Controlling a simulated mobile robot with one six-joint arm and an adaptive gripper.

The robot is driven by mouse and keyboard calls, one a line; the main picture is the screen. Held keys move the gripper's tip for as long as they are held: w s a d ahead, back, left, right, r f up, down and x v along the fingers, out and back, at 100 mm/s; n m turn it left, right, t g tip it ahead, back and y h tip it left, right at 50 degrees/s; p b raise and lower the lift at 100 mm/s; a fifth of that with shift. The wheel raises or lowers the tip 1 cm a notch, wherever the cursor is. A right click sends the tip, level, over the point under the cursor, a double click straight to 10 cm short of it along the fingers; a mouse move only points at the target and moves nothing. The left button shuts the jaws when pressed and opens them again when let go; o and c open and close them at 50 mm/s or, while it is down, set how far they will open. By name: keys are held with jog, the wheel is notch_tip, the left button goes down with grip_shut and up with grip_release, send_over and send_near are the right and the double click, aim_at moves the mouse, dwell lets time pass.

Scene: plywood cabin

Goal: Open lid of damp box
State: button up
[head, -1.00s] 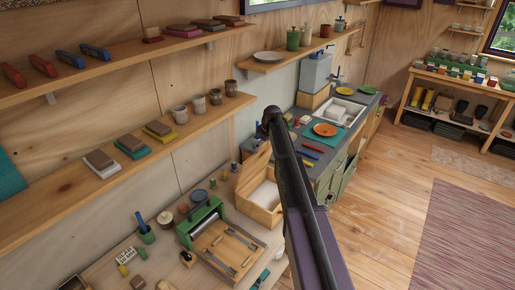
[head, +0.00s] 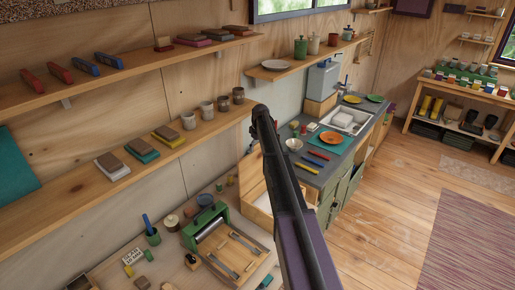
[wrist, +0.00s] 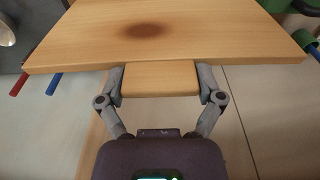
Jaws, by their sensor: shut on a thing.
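The damp box (head: 259,218) is a pale wooden box on the left bench, partly hidden behind my arm in the head view. Its wooden lid (head: 251,178) stands raised at the back of the box, steeply tilted. In the wrist view the lid (wrist: 215,42) fills the upper part, a flat board with a dark round stain. My gripper (wrist: 161,80) is shut on the lid's narrow wooden tab, one finger on each side. My arm hides the gripper in the head view.
A green roller press (head: 207,226) stands on the bench just left of the box. A shelf with cups (head: 207,109) runs above.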

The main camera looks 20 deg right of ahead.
jog(key=shift+a, duration=0.15)
jog(key=o, duration=1)
jog(key=shift+s, duration=0.1)
jog(key=shift+o, duration=0.2)
jog(key=shift+r, duration=0.2)
